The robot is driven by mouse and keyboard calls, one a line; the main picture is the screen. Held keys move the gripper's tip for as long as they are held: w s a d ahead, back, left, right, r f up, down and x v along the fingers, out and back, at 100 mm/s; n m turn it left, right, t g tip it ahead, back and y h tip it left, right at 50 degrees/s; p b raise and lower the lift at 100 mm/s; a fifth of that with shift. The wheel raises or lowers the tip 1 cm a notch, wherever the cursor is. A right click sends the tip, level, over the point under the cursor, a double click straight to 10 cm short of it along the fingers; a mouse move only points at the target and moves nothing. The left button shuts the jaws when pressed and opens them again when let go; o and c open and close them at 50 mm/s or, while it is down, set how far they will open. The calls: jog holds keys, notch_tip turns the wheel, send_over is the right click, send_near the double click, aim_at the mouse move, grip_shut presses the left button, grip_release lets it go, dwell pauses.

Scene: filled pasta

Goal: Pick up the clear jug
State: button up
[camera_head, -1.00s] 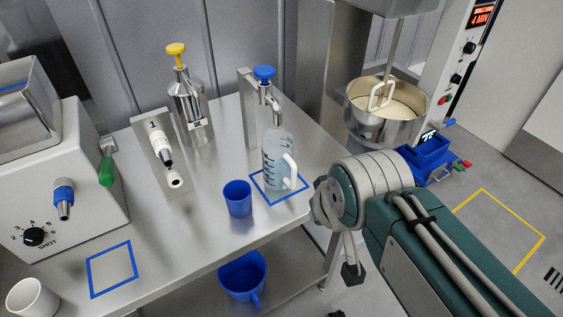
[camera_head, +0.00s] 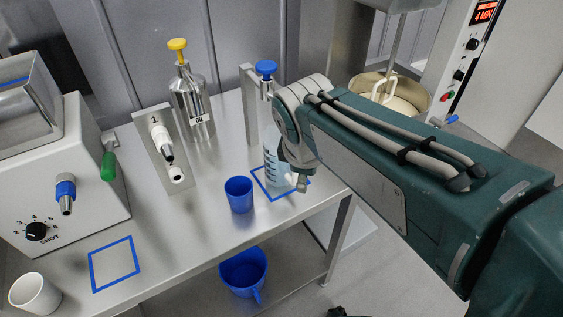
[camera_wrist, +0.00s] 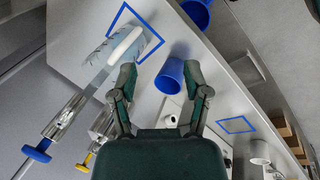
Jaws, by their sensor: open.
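The clear jug (camera_head: 271,158) stands upright on the steel table inside a blue square outline, below the blue-knobbed tap. My arm hides its right side in the head view. In the wrist view the jug (camera_wrist: 92,66) lies left of my gripper, with its white handle (camera_wrist: 126,45) facing the gripper side. My gripper (camera_wrist: 160,75) is open and empty, its left finger close to the handle; I cannot tell if they touch. In the head view the gripper is mostly hidden by my own wrist.
A blue cup (camera_head: 239,194) stands close to the jug, ahead of my fingers in the wrist view. The blue-knobbed tap (camera_head: 266,72) rises behind the jug.

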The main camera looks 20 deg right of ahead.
aim_at(294, 183)
jog(key=w+a+f+n+g+h, duration=0.1)
jog(key=w+a+f+n+h, duration=0.1)
jog(key=w+n, duration=0.8)
jog(key=shift+n, duration=0.7)
jog(key=x, duration=0.3)
jog(key=s+x, duration=0.1)
jog(key=x, duration=0.7)
jog(key=shift+s+d, duration=0.1)
jog(key=shift+s, duration=0.2)
grip_shut()
